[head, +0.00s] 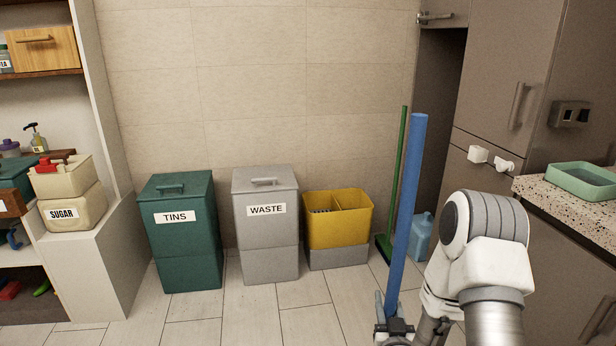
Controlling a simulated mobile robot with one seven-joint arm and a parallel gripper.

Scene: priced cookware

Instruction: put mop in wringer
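A blue pole (405,210), which looks like the mop's handle, stands nearly upright in front of me, leaning slightly right at the top. Its lower part runs down into my gripper (391,312) near the bottom edge. The fingers sit around the pole and appear shut on it. The mop's head is not visible. A yellow two-part bucket (339,231) on a grey base stands against the wall, left of the pole and farther back; it looks like the wringer. My gripper is to the right of the bucket and nearer to me.
A grey WASTE bin (266,240) and a green TINS bin (179,248) stand left of the bucket. A green broom (399,165) and a blue jug (421,238) are behind the pole. A speckled counter (545,190) is at right. Tiled floor (308,322) before the bucket is clear.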

